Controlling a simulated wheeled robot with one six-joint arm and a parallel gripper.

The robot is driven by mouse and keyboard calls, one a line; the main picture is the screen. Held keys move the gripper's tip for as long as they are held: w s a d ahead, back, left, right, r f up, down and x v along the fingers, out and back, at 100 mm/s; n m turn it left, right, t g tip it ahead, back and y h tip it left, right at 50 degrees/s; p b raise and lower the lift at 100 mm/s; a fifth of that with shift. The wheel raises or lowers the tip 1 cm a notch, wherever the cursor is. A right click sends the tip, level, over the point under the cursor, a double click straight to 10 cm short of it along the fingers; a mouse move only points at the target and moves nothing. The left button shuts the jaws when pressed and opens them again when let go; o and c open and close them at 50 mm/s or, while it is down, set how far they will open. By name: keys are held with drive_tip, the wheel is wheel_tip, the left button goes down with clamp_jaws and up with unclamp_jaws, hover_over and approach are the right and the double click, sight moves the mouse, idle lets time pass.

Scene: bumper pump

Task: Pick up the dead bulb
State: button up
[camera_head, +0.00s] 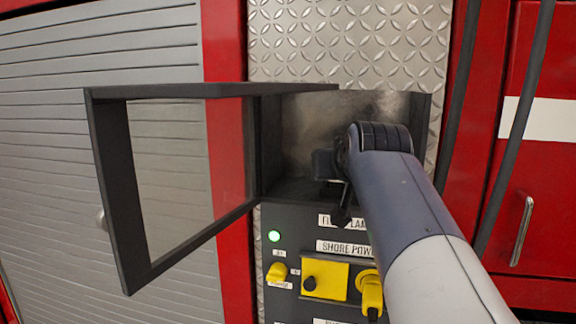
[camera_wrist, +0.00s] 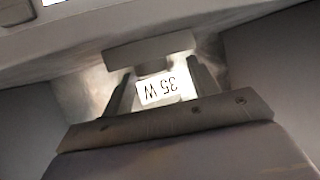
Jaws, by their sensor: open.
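I cannot make out the dead bulb for certain in either view. In the wrist view, a white label reading "35 W" (camera_wrist: 164,90), upside down, shows between the fingers of my gripper (camera_wrist: 160,68). A pale grey block (camera_wrist: 150,50) is just beyond the fingertips. The fingers are apart, one on each side of the label, and I see no grip on anything. In the head view, my gripper (camera_head: 340,195) is at the open metal-lined compartment (camera_head: 300,125), mostly hidden by my wrist.
The compartment's dark framed door (camera_head: 115,180) with a clear pane stands open to the left. Below is a dark panel with a lit green lamp (camera_head: 274,236), a yellow switch (camera_head: 277,272) and a yellow socket (camera_head: 325,278). Dark hoses (camera_head: 515,130) hang at right.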

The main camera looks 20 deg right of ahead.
drive_tip(key=shift+s, duration=0.1)
drive_tip(key=shift+c, duration=0.4)
drive_tip(key=c, duration=1)
drive_tip(key=shift+r, duration=0.2)
